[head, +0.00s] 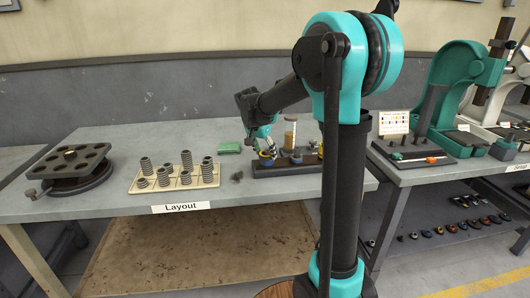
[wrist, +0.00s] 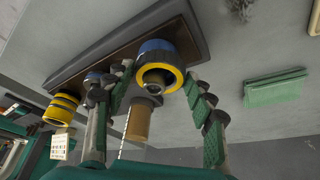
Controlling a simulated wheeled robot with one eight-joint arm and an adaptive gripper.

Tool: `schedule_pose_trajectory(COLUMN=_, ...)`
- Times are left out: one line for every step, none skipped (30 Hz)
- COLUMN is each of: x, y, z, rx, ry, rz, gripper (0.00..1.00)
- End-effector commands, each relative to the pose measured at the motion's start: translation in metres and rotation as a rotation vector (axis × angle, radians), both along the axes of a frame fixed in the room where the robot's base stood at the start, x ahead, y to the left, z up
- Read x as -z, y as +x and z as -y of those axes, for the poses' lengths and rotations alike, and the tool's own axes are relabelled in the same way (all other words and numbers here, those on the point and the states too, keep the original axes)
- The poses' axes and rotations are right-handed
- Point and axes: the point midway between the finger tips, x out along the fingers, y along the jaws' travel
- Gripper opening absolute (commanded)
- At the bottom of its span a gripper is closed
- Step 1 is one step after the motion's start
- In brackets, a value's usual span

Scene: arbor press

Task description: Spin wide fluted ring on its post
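A wide blue-and-yellow ring (wrist: 162,62), which I take for the wide fluted ring, sits on a dark base (head: 285,168); it also shows in the head view (head: 267,158). In the wrist view a post (wrist: 154,84) shows inside its open end. Fluting is too small to make out. My gripper (wrist: 158,78) has its fingers spread, one tip on each side of the ring's near rim. Whether both tips touch it I cannot tell. In the head view my gripper (head: 262,146) is just above the ring, small and partly hidden.
A yellow banded part (wrist: 62,107) and a tan cylinder (wrist: 137,122) stand close by.

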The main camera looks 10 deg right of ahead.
Motion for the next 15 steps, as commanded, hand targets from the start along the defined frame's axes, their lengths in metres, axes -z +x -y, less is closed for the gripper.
schedule_pose_trajectory(x=-0.0001, y=0.0, z=0.0, rx=0.0, ry=0.0, rz=0.0, gripper=0.45)
schedule_pose_trajectory(x=-0.0001, y=0.0, z=0.0, rx=0.0, ry=0.0, rz=0.0, gripper=0.41)
schedule_pose_trajectory(x=-0.0001, y=0.0, z=0.0, rx=0.0, ry=0.0, rz=0.0, gripper=0.36)
schedule_pose_trajectory(x=-0.0001, y=0.0, z=0.0, rx=0.0, ry=0.0, rz=0.0, gripper=0.32)
schedule_pose_trajectory(x=-0.0001, y=0.0, z=0.0, rx=0.0, ry=0.0, rz=0.0, gripper=0.29)
schedule_pose_trajectory(x=-0.0001, y=0.0, z=0.0, rx=0.0, ry=0.0, rz=0.0, gripper=0.24)
schedule_pose_trajectory(x=-0.0001, y=0.0, z=0.0, rx=0.0, ry=0.0, rz=0.0, gripper=0.2)
schedule_pose_trajectory(x=-0.0001, y=0.0, z=0.0, rx=0.0, ry=0.0, rz=0.0, gripper=0.16)
schedule_pose_trajectory(x=-0.0002, y=-0.0001, z=-0.0001, rx=0.0, ry=0.0, rz=0.0, gripper=0.12)
schedule_pose_trajectory(x=-0.0002, y=-0.0001, z=-0.0001, rx=0.0, ry=0.0, rz=0.0, gripper=0.12)
schedule_pose_trajectory(x=-0.0002, y=-0.0001, z=0.0, rx=-0.003, ry=0.0, rz=0.0, gripper=0.12)
schedule_pose_trajectory(x=-0.0002, y=-0.0001, z=0.0002, rx=-0.015, ry=0.0, rz=0.0, gripper=0.12)
schedule_pose_trajectory(x=-0.0001, y=-0.0002, z=0.0003, rx=-0.03, ry=0.001, rz=0.001, gripper=0.12)
schedule_pose_trajectory(x=-0.0001, y=-0.0004, z=0.0005, rx=-0.052, ry=0.0, rz=0.0, gripper=0.12)
schedule_pose_trajectory(x=-0.0001, y=-0.0005, z=0.0006, rx=-0.089, ry=0.001, rz=0.001, gripper=0.12)
